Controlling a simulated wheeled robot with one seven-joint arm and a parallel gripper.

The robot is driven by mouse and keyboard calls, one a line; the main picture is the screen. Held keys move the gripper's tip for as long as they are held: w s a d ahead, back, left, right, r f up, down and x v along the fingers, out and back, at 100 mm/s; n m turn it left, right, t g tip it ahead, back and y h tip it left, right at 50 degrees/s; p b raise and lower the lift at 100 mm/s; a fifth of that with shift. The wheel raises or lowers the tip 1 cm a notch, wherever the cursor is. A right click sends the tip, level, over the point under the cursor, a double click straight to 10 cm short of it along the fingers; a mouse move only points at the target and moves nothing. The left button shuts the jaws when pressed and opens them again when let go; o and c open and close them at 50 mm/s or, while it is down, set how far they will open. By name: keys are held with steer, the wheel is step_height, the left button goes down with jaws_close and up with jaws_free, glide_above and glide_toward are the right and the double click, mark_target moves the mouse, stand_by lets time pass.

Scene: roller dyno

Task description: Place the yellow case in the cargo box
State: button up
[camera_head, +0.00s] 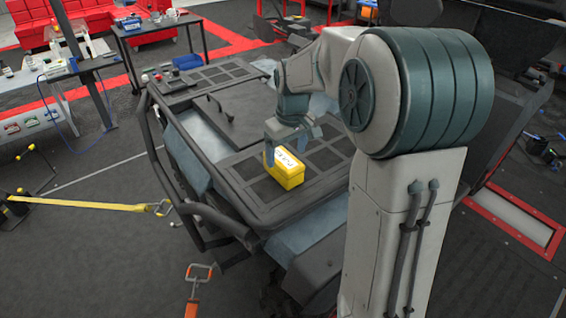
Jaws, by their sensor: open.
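The yellow case (290,178), with a white label on its top, sits on the dark gridded panel (240,172) of the vehicle's rear deck. My gripper (280,152) is right over the case, with its fingers pointing down and one finger by the case's left end. Its jaws are open. I cannot tell whether the fingers touch the case. My arm comes in from the right and hides part of the deck behind it. I cannot clearly pick out which container is the cargo box.
Black tubular rails (160,150) edge the vehicle deck. A yellow strap (85,204) runs from the left to the vehicle's rear. A small blue bin (187,62) stands on the deck's far end. Tables with tools (150,28) stand behind at left. Grey floor (90,270) is clear at lower left.

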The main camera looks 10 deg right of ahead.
mark_target(283, 157)
steer(key=f, duration=0.3)
steer(key=w+f+p, duration=0.1)
steer(key=f, duration=0.1)
steer(key=shift+a+f, duration=0.25)
steer(key=shift+a, duration=0.1)
steer(key=c, duration=1.3)
steer(key=shift+r, duration=0.15)
steer(key=shift+r, duration=0.55)
step_height(283, 157, up, 3)
steer(key=shift+f+b, duration=0.1)
steer(key=shift+b, duration=0.3)
steer(key=s+d+r, duration=0.2)
steer(key=d, duration=0.1)
steer(key=s+d+r+b, duration=0.1)
steer(key=s+d+r, duration=0.1)
steer(key=d, duration=0.1)
steer(key=s+d+r, duration=0.1)
steer(key=d+r, duration=0.2)
steer(key=d, duration=0.1)
steer(key=shift+s+b, duration=0.3)
steer(key=shift+s, duration=0.1)
